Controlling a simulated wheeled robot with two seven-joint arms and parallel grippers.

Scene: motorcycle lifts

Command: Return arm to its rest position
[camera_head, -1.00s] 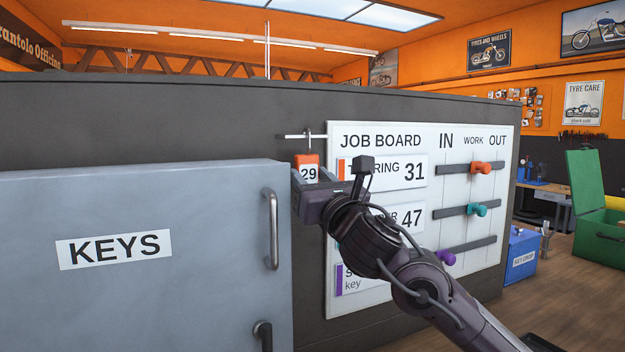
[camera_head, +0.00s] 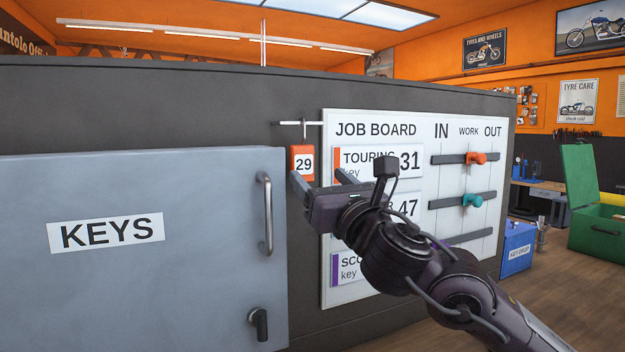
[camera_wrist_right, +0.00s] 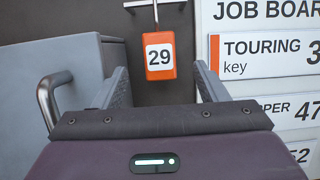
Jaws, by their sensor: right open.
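My right gripper (camera_head: 322,181) is open and empty in front of the job board's left edge, with its arm coming in from the lower right. In the right wrist view its two fingers (camera_wrist_right: 163,88) are spread apart. An orange tag marked 29 (camera_head: 302,162) hangs from a white peg (camera_head: 300,123) on the dark wall, just above and beyond the fingers. The tag also shows in the right wrist view (camera_wrist_right: 159,57), beyond the gap between the fingers and apart from them. My left gripper is not in view.
A grey KEYS cabinet (camera_head: 150,285) with handles stands close on the left, its door shut. The job board (camera_head: 410,118) with sliders is behind my arm. A blue key drop box (camera_head: 517,250) and a green chest (camera_head: 597,232) stand at the right.

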